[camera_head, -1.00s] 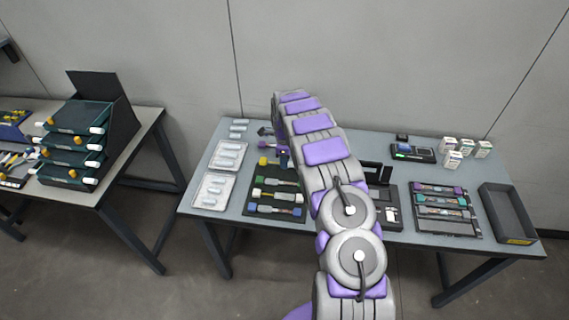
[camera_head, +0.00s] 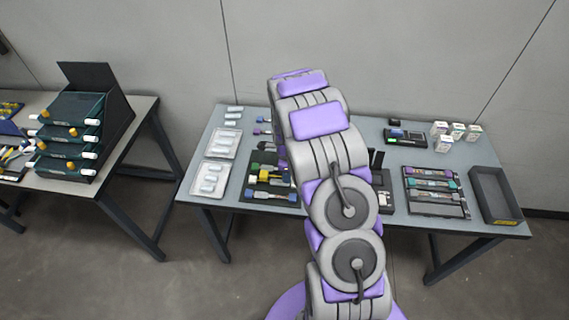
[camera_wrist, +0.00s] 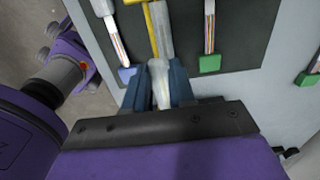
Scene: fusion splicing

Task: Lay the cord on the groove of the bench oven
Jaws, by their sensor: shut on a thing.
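In the wrist view my gripper (camera_wrist: 158,88) is shut on a pale cord (camera_wrist: 158,45) with a yellow part near its upper end. The cord runs upward from between the blue fingers, over the dark mat (camera_wrist: 250,30); I cannot tell whether it touches the mat. In the head view my arm hides the gripper. A dark device with an upright lid (camera_head: 376,160) is partly hidden behind my arm. A low black device with a lit screen (camera_head: 405,136) stands at the back right. I cannot tell which is the bench oven, and no groove shows clearly.
Other cords, one blue-ended (camera_wrist: 127,73) and one green-ended (camera_wrist: 210,64), lie on either side of the held cord. Two clear trays (camera_head: 210,180) sit at left. A cord rack (camera_head: 437,192), an empty black bin (camera_head: 494,195) and small white boxes (camera_head: 456,131) stand at right.

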